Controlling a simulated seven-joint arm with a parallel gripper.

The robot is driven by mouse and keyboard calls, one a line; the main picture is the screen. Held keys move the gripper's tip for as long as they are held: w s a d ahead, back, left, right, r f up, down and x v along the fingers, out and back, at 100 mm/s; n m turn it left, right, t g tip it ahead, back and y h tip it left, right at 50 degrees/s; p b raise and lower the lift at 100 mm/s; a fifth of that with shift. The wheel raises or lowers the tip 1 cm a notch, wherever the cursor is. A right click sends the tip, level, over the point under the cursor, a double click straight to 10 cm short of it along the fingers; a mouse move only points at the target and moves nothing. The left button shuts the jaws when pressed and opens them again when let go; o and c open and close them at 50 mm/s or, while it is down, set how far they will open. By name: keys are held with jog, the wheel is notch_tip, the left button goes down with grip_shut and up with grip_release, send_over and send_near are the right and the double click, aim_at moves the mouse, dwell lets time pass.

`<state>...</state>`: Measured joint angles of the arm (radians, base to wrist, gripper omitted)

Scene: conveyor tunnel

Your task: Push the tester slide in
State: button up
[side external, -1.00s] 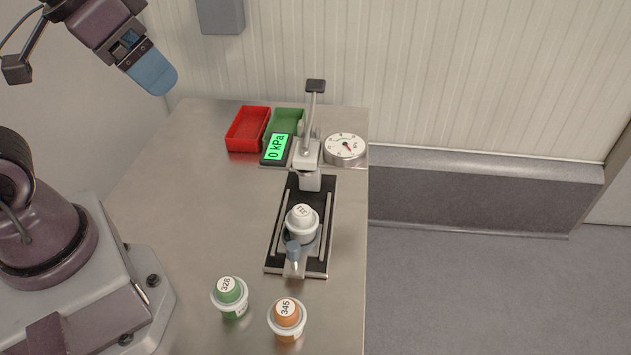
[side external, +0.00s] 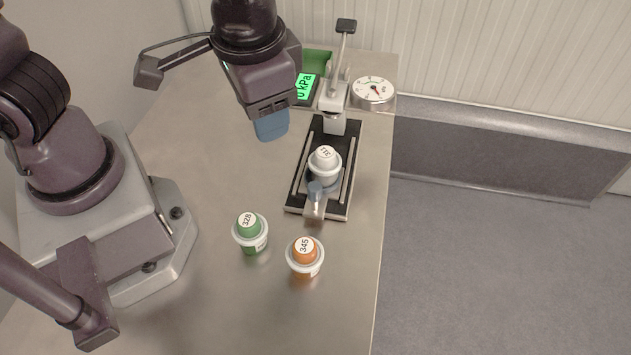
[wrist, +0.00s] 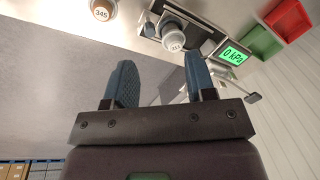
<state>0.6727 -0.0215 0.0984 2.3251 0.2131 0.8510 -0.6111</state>
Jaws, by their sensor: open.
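The tester slide (side external: 314,203) is a tray on a black base with two light rails (side external: 299,172), with a grey-blue handle at its near end. A white-capped cup (side external: 325,168) sits on the slide, nearer than the press head (side external: 334,121). The cup also shows at the top of the wrist view (wrist: 172,42). My gripper (side external: 272,128) is empty, above the table to the left of the tester. In the wrist view its two blue fingers (wrist: 160,80) are spread apart. The tester's lever (side external: 341,55) stands upright.
A green cup marked 328 (side external: 250,232) and an orange cup marked 345 (side external: 305,256) stand near the slide's handle end. The display (side external: 306,87) reads 0 kPa beside a round gauge (side external: 373,92). Red (wrist: 289,17) and green (wrist: 262,43) bins are behind.

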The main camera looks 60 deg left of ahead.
aim_at(315, 187)
jog(key=w+d+f+n+t+y, duration=0.2)
jog(key=w+d+f+n, duration=0.3)
jog(key=n, duration=0.7)
jog(key=shift+g, duration=0.3)
jog(key=x, duration=0.4)
jog(key=s+x, duration=0.1)
jog(key=x, duration=0.8)
jog(key=shift+s+d+f, duration=0.15)
jog(key=shift+f, duration=0.4)
